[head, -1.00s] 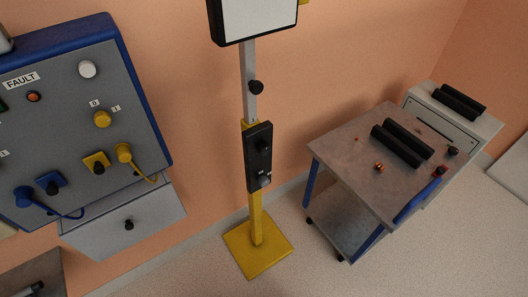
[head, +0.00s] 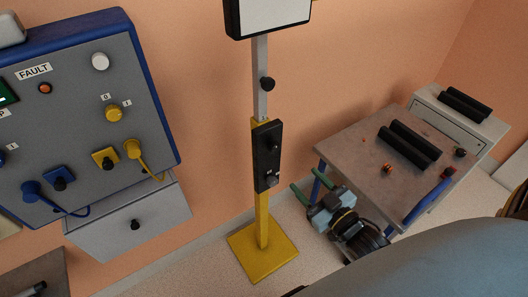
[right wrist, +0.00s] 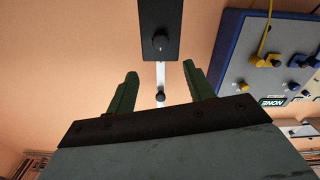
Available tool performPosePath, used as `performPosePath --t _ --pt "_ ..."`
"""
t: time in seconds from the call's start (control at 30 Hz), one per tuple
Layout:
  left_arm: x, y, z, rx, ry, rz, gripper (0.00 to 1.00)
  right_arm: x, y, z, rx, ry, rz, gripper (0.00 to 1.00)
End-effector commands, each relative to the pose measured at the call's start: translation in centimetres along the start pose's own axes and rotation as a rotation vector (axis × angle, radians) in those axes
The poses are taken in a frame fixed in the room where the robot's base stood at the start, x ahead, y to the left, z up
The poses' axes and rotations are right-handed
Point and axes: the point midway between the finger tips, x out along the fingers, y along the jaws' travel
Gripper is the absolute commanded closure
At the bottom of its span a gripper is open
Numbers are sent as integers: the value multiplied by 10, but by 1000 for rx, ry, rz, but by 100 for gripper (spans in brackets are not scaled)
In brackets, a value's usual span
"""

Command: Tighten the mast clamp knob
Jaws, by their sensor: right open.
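A yellow-based mast (head: 261,215) stands upright against the wall in the head view. A black knob (head: 267,84) sits on its grey upper post, and a black box (head: 267,155) with small knobs is fixed below it. My right gripper (head: 307,180) has green fingers, is open and empty, and shows to the right of the mast, apart from it. In the right wrist view, the mast knob (right wrist: 160,96) shows between the open fingers (right wrist: 160,69), beyond them. The black box (right wrist: 160,30) is at the top there. My left gripper is not in view.
A blue-edged control panel (head: 85,110) with knobs and plugs hangs at the left above a grey drawer (head: 110,220). A cart (head: 350,150) with black rollers stands at the right, partly behind my right arm. Floor is clear around the yellow base.

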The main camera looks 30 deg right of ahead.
Motion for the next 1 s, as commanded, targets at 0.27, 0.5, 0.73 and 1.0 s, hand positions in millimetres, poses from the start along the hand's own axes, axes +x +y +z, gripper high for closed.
performPosePath --t 0.27,0.5,0.73,1.0 --pt "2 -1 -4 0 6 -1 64 45 -1 -2 -1 6 -3 48" --pt "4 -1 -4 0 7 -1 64 93 -2 0 -1 3 -4 48" --pt "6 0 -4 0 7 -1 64 124 -2 0 0 1 -4 48" --pt "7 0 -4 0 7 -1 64 133 -2 0 0 0 -4 48"
